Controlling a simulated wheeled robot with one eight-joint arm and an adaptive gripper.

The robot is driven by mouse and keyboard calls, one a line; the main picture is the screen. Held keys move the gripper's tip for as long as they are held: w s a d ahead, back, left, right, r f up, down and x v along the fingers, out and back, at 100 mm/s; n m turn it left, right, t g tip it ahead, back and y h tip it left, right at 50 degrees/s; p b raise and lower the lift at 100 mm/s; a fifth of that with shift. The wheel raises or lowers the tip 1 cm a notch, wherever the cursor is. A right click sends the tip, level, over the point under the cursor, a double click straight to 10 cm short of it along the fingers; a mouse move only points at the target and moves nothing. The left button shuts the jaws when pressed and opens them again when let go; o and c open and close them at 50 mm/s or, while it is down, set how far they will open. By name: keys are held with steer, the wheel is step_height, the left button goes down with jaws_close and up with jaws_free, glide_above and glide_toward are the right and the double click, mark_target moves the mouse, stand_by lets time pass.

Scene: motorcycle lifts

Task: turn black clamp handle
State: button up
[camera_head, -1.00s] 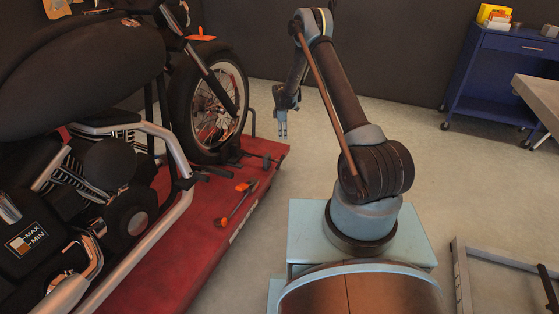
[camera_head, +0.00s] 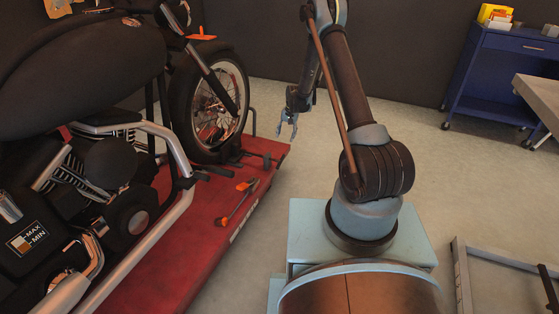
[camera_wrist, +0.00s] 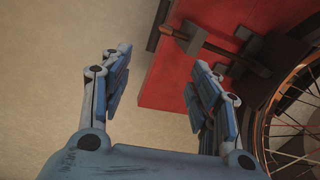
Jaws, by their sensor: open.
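The black clamp handle (camera_head: 267,161) is at the edge of the red lift platform, beside the motorcycle's front wheel. In the wrist view a dark rod with a black block at its end (camera_wrist: 188,38) lies over the red platform; I take it as the same handle. My gripper (camera_head: 287,134) hangs above and slightly right of the handle in the head view, apart from it.
The motorcycle's front wheel (camera_head: 209,105) stands left of my gripper, and its spokes show at the right of the wrist view. An orange-ended tool (camera_head: 237,203) lies on the red platform (camera_head: 190,262). A blue cart (camera_head: 505,75) stands far right. Floor between is clear.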

steer(key=m, duration=0.1)
glide_toward(278, 161)
steer(key=f, duration=0.3)
steer(key=w+f, duration=0.1)
steer(key=f, duration=0.1)
steer(key=w+f, duration=0.1)
steer(key=f, duration=0.2)
steer(key=shift+w+a+f, duration=0.15)
steer(key=shift+a+f, duration=0.1)
steer(key=shift+f, duration=0.1)
steer(key=c, duration=0.8)
steer(key=shift+d, duration=0.1)
steer(key=shift+c, duration=0.5)
